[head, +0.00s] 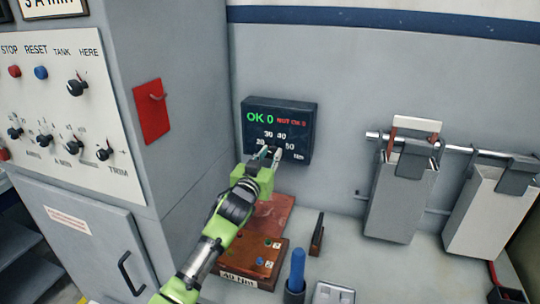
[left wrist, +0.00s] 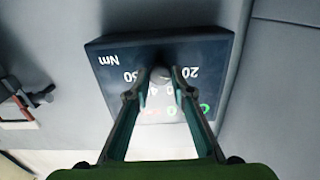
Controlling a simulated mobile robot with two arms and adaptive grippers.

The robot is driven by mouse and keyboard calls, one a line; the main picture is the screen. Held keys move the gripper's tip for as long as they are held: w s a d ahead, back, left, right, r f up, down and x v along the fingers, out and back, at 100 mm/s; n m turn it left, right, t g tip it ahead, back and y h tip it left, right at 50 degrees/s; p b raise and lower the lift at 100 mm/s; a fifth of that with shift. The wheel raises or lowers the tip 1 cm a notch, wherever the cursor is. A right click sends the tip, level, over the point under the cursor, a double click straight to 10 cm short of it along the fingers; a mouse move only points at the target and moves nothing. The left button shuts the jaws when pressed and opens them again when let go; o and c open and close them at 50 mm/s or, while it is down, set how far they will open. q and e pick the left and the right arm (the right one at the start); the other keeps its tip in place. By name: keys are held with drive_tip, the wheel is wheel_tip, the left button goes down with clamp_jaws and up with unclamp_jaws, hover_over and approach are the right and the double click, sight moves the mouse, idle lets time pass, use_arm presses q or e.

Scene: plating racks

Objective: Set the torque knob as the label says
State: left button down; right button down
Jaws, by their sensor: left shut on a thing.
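The torque box (head: 280,115) is a dark panel on the grey wall, with green "OK 0", red text and a scale of 20, 30, 40, 50 Nm. The torque knob (left wrist: 160,75) shows as a grey round piece in the left wrist view, between my fingertips. My left gripper (head: 270,153) reaches up to the lower part of the box and is shut on the knob. Its fingers hide much of the knob, and I cannot tell where it points. A label (head: 247,280) reading "40 Nm" is on the front of a brown block (head: 235,262) below. My right gripper is not in view.
A control cabinet with a white panel (head: 65,120) of knobs and buttons stands on the left. A red plate (head: 151,110) is on its side. Grey bins (head: 400,205) hang from a rail at right. A blue-handled tool (head: 297,268) stands upright on the worktop.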

use_arm(q)
drive_tip(key=shift+m, duration=0.3)
drive_tip(key=m, duration=0.3)
drive_tip(key=shift+m, duration=0.4)
drive_tip(key=m, duration=0.5)
drive_tip(key=shift+m+p, duration=0.3)
drive_tip(key=shift+p, duration=0.1)
drive_tip(key=m, duration=0.5)
drive_tip(key=shift+d+f+p, duration=0.1)
drive_tip(key=shift+p, duration=0.3)
drive_tip(key=m, duration=0.4)
drive_tip(key=shift+f+p, duration=0.1)
drive_tip(key=shift+p, duration=0.25)
drive_tip(key=shift+m, duration=0.5)
drive_tip(key=c, duration=1.8)
unclamp_jaws()
